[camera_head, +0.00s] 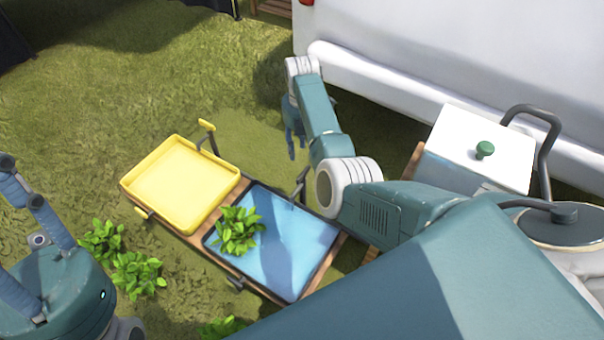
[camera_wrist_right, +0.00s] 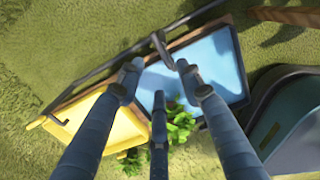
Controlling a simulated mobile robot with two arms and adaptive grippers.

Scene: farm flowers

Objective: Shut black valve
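The black valve (camera_head: 302,182) is a dark handle at the far edge of the blue tray (camera_head: 312,232). In the right wrist view the black valve (camera_wrist_right: 162,48) stands just ahead of my fingertips, between the two outer ones. My right gripper (camera_head: 292,145) points down beyond the tray's far edge, close to the valve; its fingers are partly hidden behind my arm. In the right wrist view my right gripper (camera_wrist_right: 158,72) has its fingers spread, with nothing held. My left gripper (camera_head: 12,220) is at the lower left, fingers apart, tips partly cut off, empty.
A yellow tray (camera_head: 180,183) with a yellow handle (camera_head: 207,125) sits beside the blue one on a wooden frame. A leafy plant (camera_head: 238,231) is in the blue tray. A white box (camera_head: 475,125) with a green knob stands right. A white vehicle (camera_head: 440,60) is behind; grass is open left.

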